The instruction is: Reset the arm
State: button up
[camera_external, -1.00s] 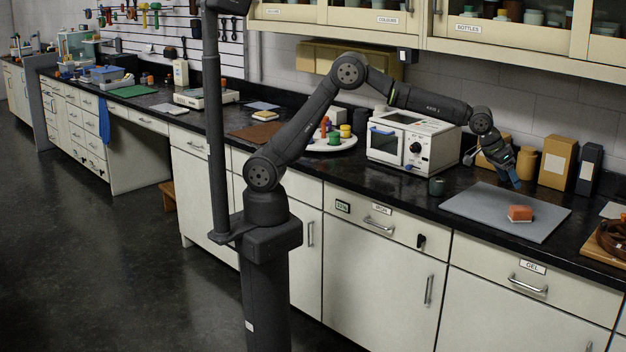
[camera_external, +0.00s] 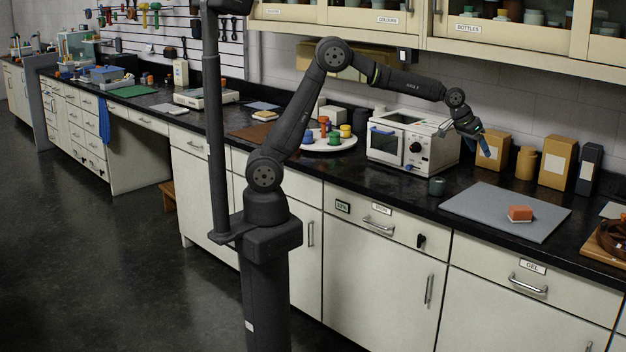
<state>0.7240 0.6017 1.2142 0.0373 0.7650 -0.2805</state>
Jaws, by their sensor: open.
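My gripper (camera_external: 484,150) is at the end of my arm, above the counter and in front of the boxes by the wall. It points down and to the right. Its jaws are open and nothing shows between them. My arm rises from its base, bends at a high elbow and reaches right, over the white oven-like device (camera_external: 413,141). An orange-red block with a pale underside (camera_external: 520,213) lies on the grey mat (camera_external: 482,208), below and to the right of my gripper and apart from it.
A small dark cup (camera_external: 437,187) stands left of the mat. Tan boxes (camera_external: 557,162), a brown jar (camera_external: 526,163) and a dark box (camera_external: 588,169) line the wall. A white round tray (camera_external: 335,144) holds coloured pieces. Cream cabinets (camera_external: 500,32) hang above.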

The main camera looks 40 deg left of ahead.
jog(key=w+a+r+n, duration=0.1)
jog(key=w+a, duration=0.1)
jog(key=a, duration=0.6)
jog(key=w+a+n+y, duration=0.1)
jog(key=w+a, duration=0.1)
jog(key=a, duration=0.7)
jog(key=w+a+r+n, duration=0.1)
jog(key=w+a, duration=0.2)
jog(key=a, duration=0.5)
jog(key=shift+w+a+r+t, duration=0.1)
jog(key=shift+a+r+t, duration=0.2)
jog(key=shift+t, duration=0.1)
jog(key=shift+d, duration=0.1)
jog(key=s+d+f+m, duration=0.1)
jog(key=s+d, duration=0.1)
jog(key=d, duration=0.8)
jog(key=s+d+f+m, duration=0.1)
jog(key=s+d, duration=0.2)
jog(key=d, duration=0.7)
jog(key=shift+g+h, duration=0.3)
jog(key=shift+h, duration=0.1)
jog(key=shift+a, duration=0.1)
